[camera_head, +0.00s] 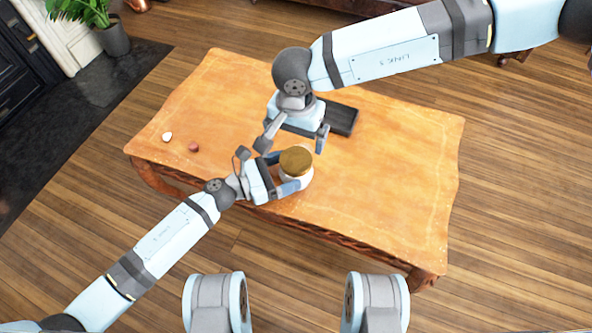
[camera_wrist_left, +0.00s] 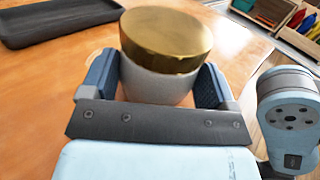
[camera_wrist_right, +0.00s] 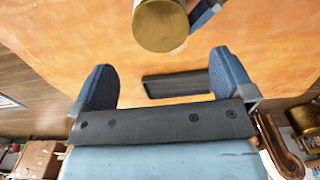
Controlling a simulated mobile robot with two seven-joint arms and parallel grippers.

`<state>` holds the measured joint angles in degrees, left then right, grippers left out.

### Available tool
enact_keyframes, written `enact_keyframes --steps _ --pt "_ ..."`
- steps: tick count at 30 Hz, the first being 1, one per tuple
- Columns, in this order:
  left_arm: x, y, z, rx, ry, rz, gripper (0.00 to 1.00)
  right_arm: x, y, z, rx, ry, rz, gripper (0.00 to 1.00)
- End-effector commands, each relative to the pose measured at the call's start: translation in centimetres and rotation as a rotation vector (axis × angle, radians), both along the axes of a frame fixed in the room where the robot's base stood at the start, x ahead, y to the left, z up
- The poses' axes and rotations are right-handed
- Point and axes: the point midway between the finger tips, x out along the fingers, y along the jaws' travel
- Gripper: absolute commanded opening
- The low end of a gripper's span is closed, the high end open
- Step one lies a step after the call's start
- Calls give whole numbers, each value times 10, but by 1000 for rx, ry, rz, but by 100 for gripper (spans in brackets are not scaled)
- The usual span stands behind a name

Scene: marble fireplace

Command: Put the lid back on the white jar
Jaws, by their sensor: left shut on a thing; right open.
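The white jar (camera_head: 303,181) stands near the front edge of the wooden table, with the gold lid (camera_head: 295,159) on top of it. In the left wrist view the lid (camera_wrist_left: 165,38) overhangs the jar (camera_wrist_left: 155,85) a little on the right and looks slightly tilted; I cannot tell whether it is fully seated. My left gripper (camera_head: 281,172) is shut around the jar's body, one finger on each side. My right gripper (camera_head: 291,146) is open and empty, pointing down just behind and above the lid. In the right wrist view the lid (camera_wrist_right: 160,25) is beyond its fingertips.
A dark tray (camera_head: 342,118) lies on the table (camera_head: 390,190) behind the jar, partly hidden by my right gripper. A white egg-like object (camera_head: 167,137) and a reddish-brown one (camera_head: 194,147) lie at the left. The table's right half is clear. A potted plant (camera_head: 115,40) stands beyond.

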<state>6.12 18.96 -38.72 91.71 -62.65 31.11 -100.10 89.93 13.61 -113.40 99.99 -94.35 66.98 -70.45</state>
Motion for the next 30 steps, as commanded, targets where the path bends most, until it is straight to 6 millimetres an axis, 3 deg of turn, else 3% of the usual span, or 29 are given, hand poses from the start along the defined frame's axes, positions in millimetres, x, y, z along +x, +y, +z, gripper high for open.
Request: enact_keyframes --steps 8,21,30 --pt "0 0 0 0 0 0 15 0 0 -5 0 1 -3 100" --pt "0 0 0 0 0 0 15 0 0 -66 -1 0 -5 100" --pt "0 0 0 0 0 0 15 0 0 -80 1 -2 -5 100"
